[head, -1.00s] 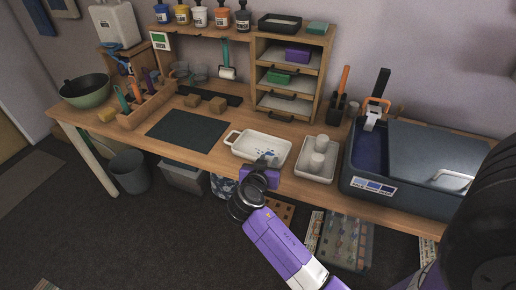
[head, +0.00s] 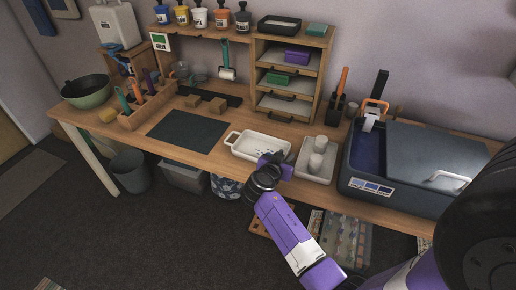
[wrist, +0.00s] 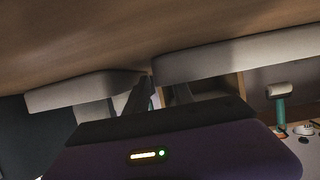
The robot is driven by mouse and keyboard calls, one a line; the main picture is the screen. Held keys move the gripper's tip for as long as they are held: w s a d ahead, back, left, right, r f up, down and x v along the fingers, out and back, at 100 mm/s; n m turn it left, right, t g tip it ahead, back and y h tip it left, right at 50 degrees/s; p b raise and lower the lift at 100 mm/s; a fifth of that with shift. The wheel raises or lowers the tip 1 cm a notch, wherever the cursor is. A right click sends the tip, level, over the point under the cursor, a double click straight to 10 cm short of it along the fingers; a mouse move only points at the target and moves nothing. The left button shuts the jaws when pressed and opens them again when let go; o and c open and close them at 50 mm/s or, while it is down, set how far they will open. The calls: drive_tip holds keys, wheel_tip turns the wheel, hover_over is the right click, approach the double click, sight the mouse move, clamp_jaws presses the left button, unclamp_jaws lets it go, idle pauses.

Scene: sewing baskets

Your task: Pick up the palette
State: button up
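The palette is most likely the white, shallow tray with a handle on its left and dark blue spots inside (head: 247,152); it lies flat on the desk near the front edge. My gripper (head: 272,160) is at its front right corner and hides that part. In the wrist view, which looks upside down, the palette's pale wall (wrist: 240,55) crosses the right half. My dark fingers (wrist: 160,92) look apart, one at the gap beside the palette and one partly hidden by its wall. I cannot tell whether they touch it.
A white tray with two white cups (head: 309,172) stands close on the palette's right; its edge shows in the wrist view (wrist: 85,92). A blue-grey bin (head: 375,187) is farther right. A dark mat (head: 187,132) lies left. A wooden shelf unit (head: 262,85) stands behind.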

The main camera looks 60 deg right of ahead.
clamp_jaws()
idle(1.4)
